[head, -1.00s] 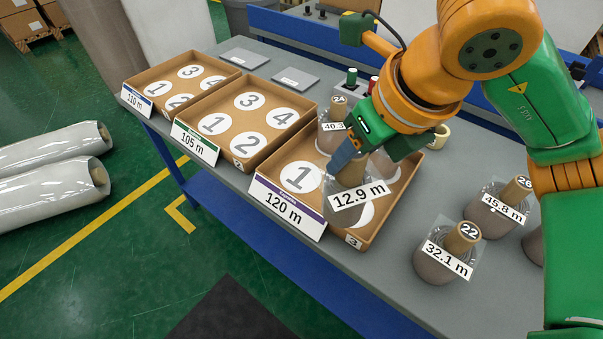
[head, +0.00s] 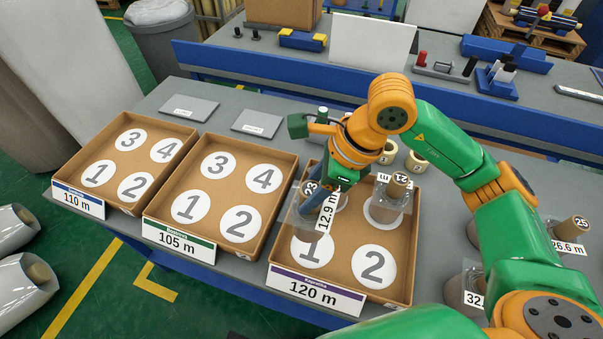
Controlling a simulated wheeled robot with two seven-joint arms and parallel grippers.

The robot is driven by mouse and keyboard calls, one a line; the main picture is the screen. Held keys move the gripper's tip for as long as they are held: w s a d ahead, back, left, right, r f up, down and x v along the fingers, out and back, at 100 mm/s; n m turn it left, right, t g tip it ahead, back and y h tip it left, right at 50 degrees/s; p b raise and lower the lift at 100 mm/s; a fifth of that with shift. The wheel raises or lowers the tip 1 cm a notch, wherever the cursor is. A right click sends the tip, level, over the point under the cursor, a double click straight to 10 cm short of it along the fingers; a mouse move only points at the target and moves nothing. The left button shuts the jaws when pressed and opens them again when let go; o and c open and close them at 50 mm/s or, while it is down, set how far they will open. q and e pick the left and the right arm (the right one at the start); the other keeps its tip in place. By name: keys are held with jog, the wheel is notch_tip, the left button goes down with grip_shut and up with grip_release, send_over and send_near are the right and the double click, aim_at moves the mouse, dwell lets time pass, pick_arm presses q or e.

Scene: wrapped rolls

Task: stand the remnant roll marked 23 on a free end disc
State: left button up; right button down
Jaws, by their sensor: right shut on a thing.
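My right gripper (head: 318,200) is shut on a wrapped roll (head: 302,212), whose core top reads 23 and whose tag reads 12.9 m. The roll is over the left part of the 120 m tray (head: 405,285), near discs 1 and 3; I cannot tell its height above the tray. Disc 1 (head: 312,250) and disc 2 (head: 373,266) look bare in front. Disc 3 is mostly hidden by the roll and gripper. Another wrapped roll (head: 384,208) stands at the back right, over disc 4; its mark is hard to read. My left gripper is not in view.
The 105 m tray (head: 262,160) and the 110 m tray (head: 150,118) have only bare discs. More wrapped rolls stand on the table at right, one marked 25 (head: 568,232). Tape rings (head: 415,162) lie behind the 120 m tray.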

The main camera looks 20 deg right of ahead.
aim_at(316, 218)
jog(key=shift+s+d+f, duration=0.2)
jog(key=shift+s, duration=0.05)
jog(key=shift+s+d+f+b, duration=0.4)
jog(key=shift+s+f+b, duration=0.25)
jog(key=shift+b, duration=0.2)
jog(key=f+b, duration=0.1)
jog(key=f, duration=0.1)
jog(key=f+b, duration=0.3)
jog(key=b, duration=0.1)
jog(key=shift+w+a+f, duration=0.2)
jog(key=shift+w+f, duration=0.15)
jog(key=shift+f, duration=0.05)
jog(key=shift+s+d+f+b, duration=0.1)
jog(key=shift+f+b, duration=0.2)
jog(key=shift+b, duration=0.05)
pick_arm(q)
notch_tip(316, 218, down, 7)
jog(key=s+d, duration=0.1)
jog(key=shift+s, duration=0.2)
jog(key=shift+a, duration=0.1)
pick_arm(e)
jog(key=shift+r, duration=0.1)
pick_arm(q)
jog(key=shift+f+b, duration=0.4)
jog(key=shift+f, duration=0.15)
pick_arm(e)
jog(key=shift+f, duration=0.4)
jog(key=shift+c, duration=1.4)
grip_release()
